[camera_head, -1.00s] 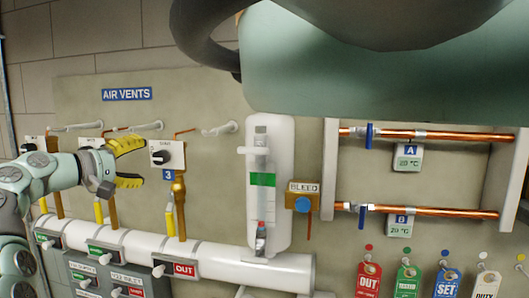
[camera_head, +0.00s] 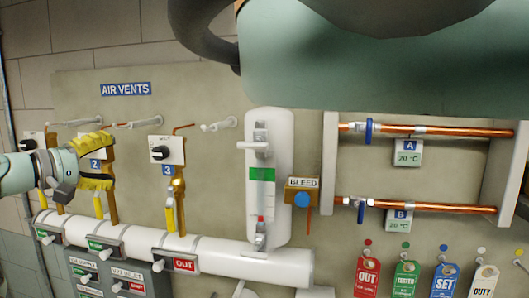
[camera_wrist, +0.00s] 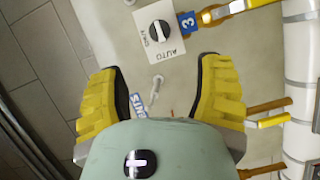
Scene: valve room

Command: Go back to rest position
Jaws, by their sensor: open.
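My gripper (camera_head: 108,160) is open and empty, with yellow ribbed fingers, at the left of the head view. It is in front of the air vent marked 2 and partly hides it. In the wrist view the two yellow fingers (camera_wrist: 160,100) are spread wide with nothing between them. The vent 3 switch plate (camera_head: 167,150), white with a black knob, is clear to the right of the gripper. The same plate (camera_wrist: 155,35) shows in the wrist view, ahead of the fingers and apart from them.
A white horizontal pipe (camera_head: 215,260) with labelled valves runs below. A white gauge column (camera_head: 284,190) and a bleed block (camera_head: 303,184) stand right of it. Copper pipes (camera_head: 450,133) and hanging tags (camera_head: 405,280) are farther right.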

